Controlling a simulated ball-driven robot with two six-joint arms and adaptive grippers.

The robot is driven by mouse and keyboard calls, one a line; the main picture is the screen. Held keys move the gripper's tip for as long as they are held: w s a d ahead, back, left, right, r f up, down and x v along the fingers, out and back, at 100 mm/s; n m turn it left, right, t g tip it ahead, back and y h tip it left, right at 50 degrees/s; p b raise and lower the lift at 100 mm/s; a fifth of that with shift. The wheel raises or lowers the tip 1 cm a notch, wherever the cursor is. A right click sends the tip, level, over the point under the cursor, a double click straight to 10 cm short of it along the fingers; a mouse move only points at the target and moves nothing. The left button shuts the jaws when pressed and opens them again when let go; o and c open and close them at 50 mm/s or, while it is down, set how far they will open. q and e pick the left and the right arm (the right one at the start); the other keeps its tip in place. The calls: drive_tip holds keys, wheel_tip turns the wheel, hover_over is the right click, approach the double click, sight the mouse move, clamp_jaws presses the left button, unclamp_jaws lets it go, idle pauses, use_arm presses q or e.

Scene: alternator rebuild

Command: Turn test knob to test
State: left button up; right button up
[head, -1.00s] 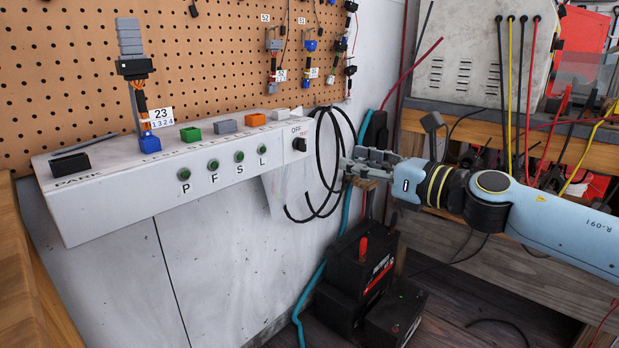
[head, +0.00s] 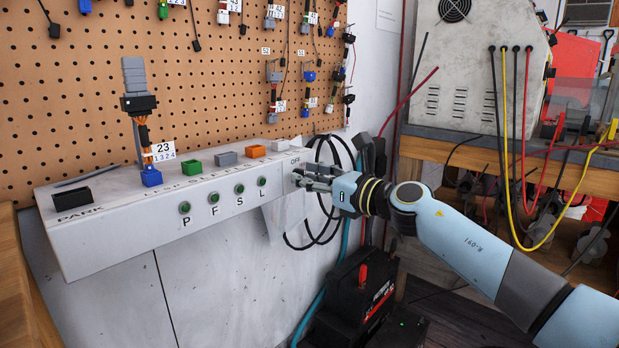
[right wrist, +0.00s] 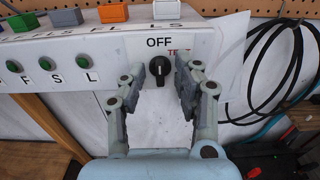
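The test knob (right wrist: 159,68) is a small black rotary knob on the front face of the white test box (head: 110,236). In the right wrist view it sits below the OFF label, with a red TEST label to its upper right, partly covered by a finger. Its pointer looks roughly upright, toward OFF. My right gripper (right wrist: 155,80) is open, with one finger on each side of the knob; I cannot tell whether either touches it. My left gripper is not in view.
The box front carries green buttons (head: 239,189) marked P, F, S, L, and coloured sockets (head: 193,161) on top. Black cables (head: 325,215) hang just right of the box. A battery (head: 362,288) stands on the floor below. A pegboard (head: 80,90) is behind.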

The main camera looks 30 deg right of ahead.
drive_tip(key=shift+c, duration=0.2)
clamp_jaws()
